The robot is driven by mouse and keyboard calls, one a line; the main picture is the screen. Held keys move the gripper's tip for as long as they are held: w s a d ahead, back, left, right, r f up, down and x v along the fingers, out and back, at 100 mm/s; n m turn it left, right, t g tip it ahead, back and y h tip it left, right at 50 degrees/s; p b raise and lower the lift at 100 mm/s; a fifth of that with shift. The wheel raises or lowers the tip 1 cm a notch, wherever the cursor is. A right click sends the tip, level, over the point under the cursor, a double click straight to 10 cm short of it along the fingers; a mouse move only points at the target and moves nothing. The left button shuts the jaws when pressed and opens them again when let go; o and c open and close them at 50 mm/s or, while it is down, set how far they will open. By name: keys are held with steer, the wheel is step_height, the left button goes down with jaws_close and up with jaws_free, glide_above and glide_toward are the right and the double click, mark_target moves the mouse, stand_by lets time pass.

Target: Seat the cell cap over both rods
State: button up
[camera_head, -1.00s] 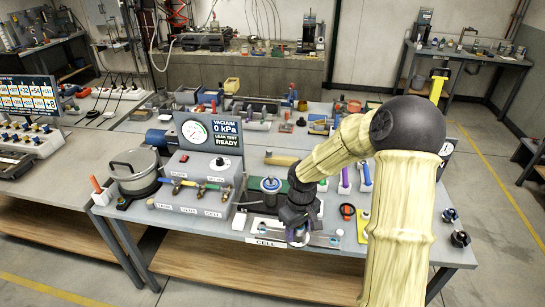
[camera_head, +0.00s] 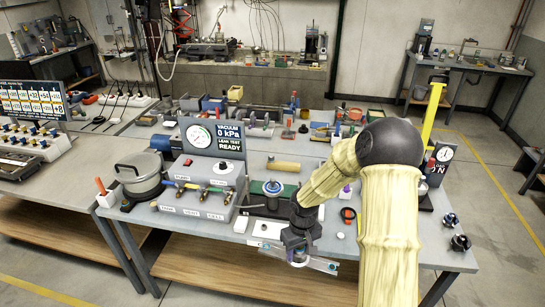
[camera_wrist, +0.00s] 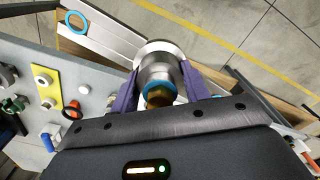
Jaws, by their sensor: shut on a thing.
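My gripper (camera_head: 297,252) is shut on the central boss of a pale metal bar, which I take for the cell cap (camera_head: 322,265). The bar is at the front edge of the bench and reaches out to the right of my gripper. In the wrist view, purple fingers (camera_wrist: 160,95) flank the round metal boss, and the cap (camera_wrist: 108,36) extends up-left to a hole with a blue ring. A cell with a blue ring on top (camera_head: 272,187) stands on a dark green base behind my gripper. I cannot make out the two rods; my wrist may hide part of the base.
The valve box (camera_head: 200,190) with its gauge panel stands left of the cell, a metal pot (camera_head: 139,172) farther left. A wooden-handled tool (camera_head: 284,165) lies behind the cell. Floor shows beyond the bench edge.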

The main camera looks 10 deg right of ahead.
step_height(320, 180, down, 15)
steer(key=m+b, duration=0.2)
steer(key=m, duration=0.1)
steer(key=shift+s+r+m+b, duration=0.2)
steer(key=shift+s+m+b, duration=0.1)
steer(key=shift+b, duration=0.05)
